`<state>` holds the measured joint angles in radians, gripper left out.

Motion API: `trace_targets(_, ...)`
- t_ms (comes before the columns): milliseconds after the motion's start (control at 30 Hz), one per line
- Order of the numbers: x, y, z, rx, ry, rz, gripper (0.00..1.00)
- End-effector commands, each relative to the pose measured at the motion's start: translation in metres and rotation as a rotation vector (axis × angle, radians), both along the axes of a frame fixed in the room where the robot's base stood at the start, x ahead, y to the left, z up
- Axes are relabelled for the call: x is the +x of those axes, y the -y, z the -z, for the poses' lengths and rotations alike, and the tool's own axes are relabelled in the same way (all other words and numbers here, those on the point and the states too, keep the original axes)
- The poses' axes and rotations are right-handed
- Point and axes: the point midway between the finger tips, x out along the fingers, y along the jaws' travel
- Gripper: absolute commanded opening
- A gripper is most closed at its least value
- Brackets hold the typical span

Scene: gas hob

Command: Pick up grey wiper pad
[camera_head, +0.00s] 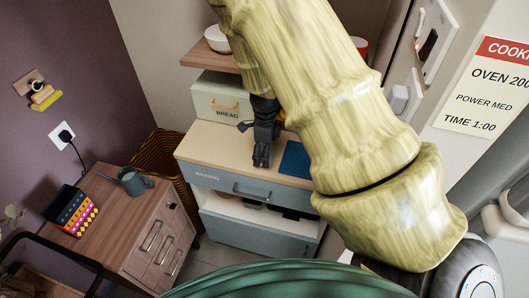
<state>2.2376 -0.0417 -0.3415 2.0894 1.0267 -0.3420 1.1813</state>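My gripper (262,160) is dark and points down over the light wooden top of the blue drawer unit (218,157). Its fingertips appear at or just above that surface, but I cannot tell whether they touch it. The fingers look close together, too small to tell whether they are shut or hold anything. I cannot make out a grey wiper pad; the gripper and my arm hide part of the top. A flat blue item (296,160) lies to the right of the gripper, partly behind my arm.
A bread box (222,97) stands behind the gripper, below a shelf (207,53) with a white bowl (218,38). A brown wooden cabinet (117,220) at left holds a grey watering can (131,181) and a patterned box (72,211). The left part of the worktop is clear.

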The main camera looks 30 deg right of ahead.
Motion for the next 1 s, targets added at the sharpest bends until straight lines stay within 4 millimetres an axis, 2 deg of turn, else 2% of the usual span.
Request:
trace_targets(167, 0.0, 0.0, 0.0, 0.0, 0.0, 0.0, 1.0)
trace_targets(433, 0.0, 0.0, 0.0, 0.0, 0.0, 0.0, 0.53)
trace_targets(767, 0.0, -0.001, 0.0, 0.001, -0.001, -0.001, 0.52)
trace_targets(1000, 0.001, 0.0, -0.015, -0.001, 0.002, -0.002, 0.52)
